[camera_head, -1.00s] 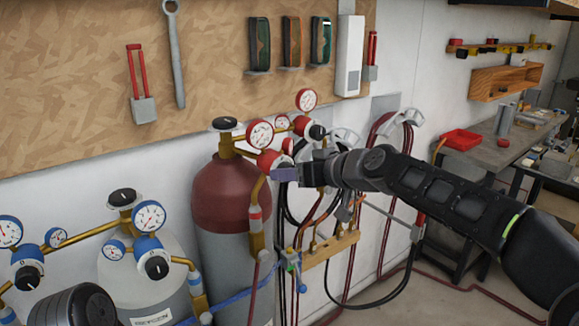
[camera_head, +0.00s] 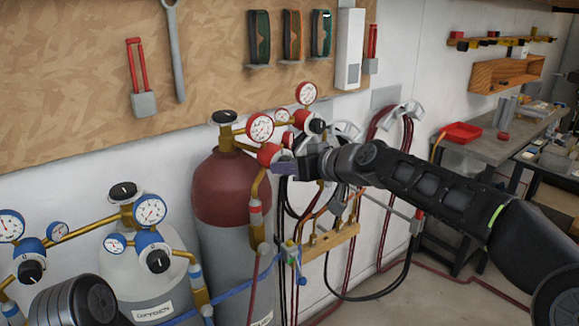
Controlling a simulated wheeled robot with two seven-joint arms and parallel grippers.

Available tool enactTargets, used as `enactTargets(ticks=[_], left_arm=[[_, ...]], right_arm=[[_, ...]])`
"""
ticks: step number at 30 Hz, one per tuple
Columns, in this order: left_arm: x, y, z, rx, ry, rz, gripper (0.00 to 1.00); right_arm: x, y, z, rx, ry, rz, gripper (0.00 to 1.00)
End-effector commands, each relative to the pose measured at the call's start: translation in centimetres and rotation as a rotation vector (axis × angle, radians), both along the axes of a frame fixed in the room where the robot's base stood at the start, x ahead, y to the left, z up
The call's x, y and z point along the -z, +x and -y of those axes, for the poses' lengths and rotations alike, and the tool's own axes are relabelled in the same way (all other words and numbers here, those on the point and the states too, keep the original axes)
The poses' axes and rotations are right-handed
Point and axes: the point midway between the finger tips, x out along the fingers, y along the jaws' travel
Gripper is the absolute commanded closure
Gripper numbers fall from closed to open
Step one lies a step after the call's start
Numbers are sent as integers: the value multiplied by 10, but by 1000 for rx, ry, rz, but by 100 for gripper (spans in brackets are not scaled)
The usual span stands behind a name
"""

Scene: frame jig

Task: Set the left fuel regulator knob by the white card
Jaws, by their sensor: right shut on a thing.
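The fuel bottle (camera_head: 225,190) is dark red and carries two red regulators. The left fuel regulator (camera_head: 268,154) sits under a round white gauge (camera_head: 260,127). My right gripper (camera_head: 290,166) is at this regulator's front and is shut on its knob. The jaws hide the knob, so its setting cannot be read. The right fuel regulator's black knob (camera_head: 317,126) is in plain view above the gripper. A white panel (camera_head: 349,48) hangs on the board, and I cannot tell whether it is the white card. My left gripper is not in view.
Blue oxygen regulators (camera_head: 150,241) with black knobs stand at lower left. Red hoses and a brass manifold (camera_head: 330,240) are below my right wrist. A workbench (camera_head: 490,145) with a red tray (camera_head: 462,132) is at right. Tools hang on the board above.

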Motion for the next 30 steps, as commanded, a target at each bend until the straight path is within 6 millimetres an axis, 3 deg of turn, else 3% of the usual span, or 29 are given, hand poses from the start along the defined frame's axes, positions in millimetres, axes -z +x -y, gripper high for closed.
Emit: enactTargets(ticks=[5,17,30], left_arm=[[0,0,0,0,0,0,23],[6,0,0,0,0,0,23],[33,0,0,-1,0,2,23]], right_arm=[[0,0,0,0,0,0,100],[2,0,1,1,32,-25,100],[5,2,2,2,253,-183,100]])
